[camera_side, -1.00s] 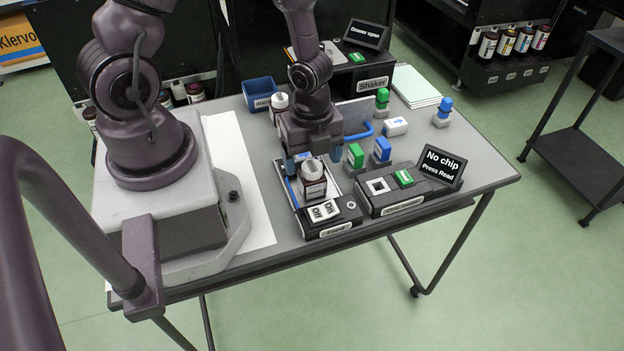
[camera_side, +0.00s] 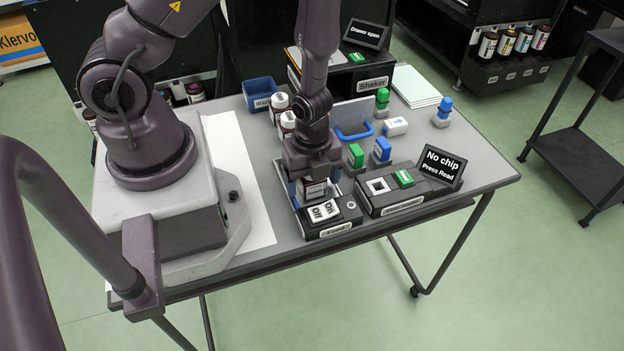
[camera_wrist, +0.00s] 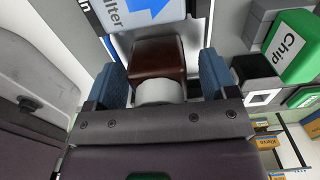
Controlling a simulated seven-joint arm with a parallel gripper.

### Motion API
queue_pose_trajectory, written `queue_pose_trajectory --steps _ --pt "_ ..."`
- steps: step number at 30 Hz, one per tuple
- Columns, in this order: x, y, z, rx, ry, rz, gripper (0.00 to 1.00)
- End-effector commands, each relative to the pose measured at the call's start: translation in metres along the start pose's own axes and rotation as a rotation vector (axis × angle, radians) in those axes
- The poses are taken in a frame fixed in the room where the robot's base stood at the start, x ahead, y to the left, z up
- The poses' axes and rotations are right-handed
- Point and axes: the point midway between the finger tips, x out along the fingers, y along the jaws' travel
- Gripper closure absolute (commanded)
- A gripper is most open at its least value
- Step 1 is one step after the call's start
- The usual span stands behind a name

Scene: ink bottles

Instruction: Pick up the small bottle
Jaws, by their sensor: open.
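A small dark brown bottle with a white cap stands on the feed unit; its label (camera_side: 315,190) shows below my gripper in the side view. My gripper (camera_side: 316,183) is lowered over it and hides its cap there. In the wrist view the brown body (camera_wrist: 158,58) and white cap lie between the two blue fingers of my gripper (camera_wrist: 161,70). The fingers are open on either side of the bottle, and small gaps seem to show. The feed unit (camera_side: 333,230) has a white "On" rocker switch at its front.
Two more white-capped bottles (camera_side: 287,123) stand behind, left of my gripper. A reader (camera_side: 408,196) with a "No chip" screen (camera_side: 441,166) sits to the right.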

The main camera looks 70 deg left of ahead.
Motion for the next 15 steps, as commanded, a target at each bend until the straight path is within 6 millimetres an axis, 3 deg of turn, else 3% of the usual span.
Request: queue_pose_trajectory --steps 2,3,10,15 --pt "-0.0001 -0.0001 0.0 0.0 0.0 0.0 0.21" --pt "-0.0001 -0.0001 0.0 0.0 0.0 0.0 0.26" --pt "-0.0002 -0.0001 0.0 0.0 0.0 0.0 0.79" --pt "-0.0003 -0.0002 -0.0001 0.0 0.0 -0.001 0.79"
